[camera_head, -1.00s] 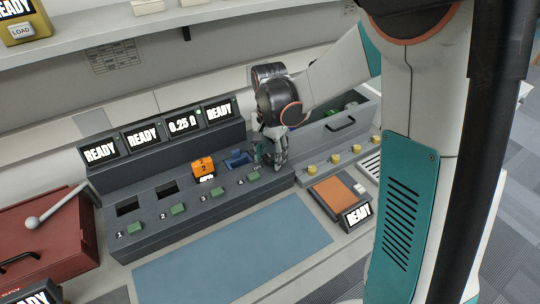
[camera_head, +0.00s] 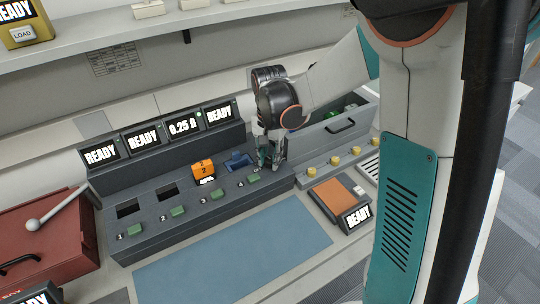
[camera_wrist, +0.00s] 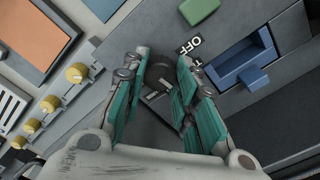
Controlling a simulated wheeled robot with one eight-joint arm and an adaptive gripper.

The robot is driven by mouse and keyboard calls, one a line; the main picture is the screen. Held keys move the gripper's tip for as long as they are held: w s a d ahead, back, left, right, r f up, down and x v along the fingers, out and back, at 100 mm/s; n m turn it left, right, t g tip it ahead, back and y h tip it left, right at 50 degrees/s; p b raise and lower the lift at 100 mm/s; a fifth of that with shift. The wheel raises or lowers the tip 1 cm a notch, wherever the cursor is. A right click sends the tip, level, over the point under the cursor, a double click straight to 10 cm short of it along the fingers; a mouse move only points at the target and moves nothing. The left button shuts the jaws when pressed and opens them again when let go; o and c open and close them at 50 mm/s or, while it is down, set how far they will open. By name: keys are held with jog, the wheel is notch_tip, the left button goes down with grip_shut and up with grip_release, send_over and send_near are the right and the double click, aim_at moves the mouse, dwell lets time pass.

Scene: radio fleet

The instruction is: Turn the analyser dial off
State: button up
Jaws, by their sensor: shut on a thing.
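The analyser dial (camera_wrist: 158,72) is a dark round knob on the grey analyser bench unit (camera_head: 215,208). In the wrist view it sits between the teal-padded fingers of my gripper (camera_wrist: 164,60), which is shut on it. A black label reading OFF (camera_wrist: 191,45) lies just beside the dial, and a second label is partly covered by a finger. In the head view my gripper (camera_head: 271,160) points down at the right end of the unit and hides the dial. The dial's pointer direction is not clear.
A blue socket piece (camera_head: 238,160) and an orange module (camera_head: 203,169) sit in the unit, with green buttons in front. Yellow knobs (camera_head: 336,159) and an orange-topped device (camera_head: 330,192) stand to the right. A blue mat (camera_head: 235,248) lies clear in front.

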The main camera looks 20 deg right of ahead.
aim_at(270, 159)
jog(key=n, duration=0.4)
jog(key=shift+p, duration=0.3)
jog(key=n, duration=0.8)
jog(key=shift+p, duration=0.35)
jog(key=shift+n, duration=1.9)
jog(key=o, duration=1.1)
jog(key=shift+r, duration=0.1)
notch_tip(270, 159, up, 12)
jog(key=shift+f, duration=0.1)
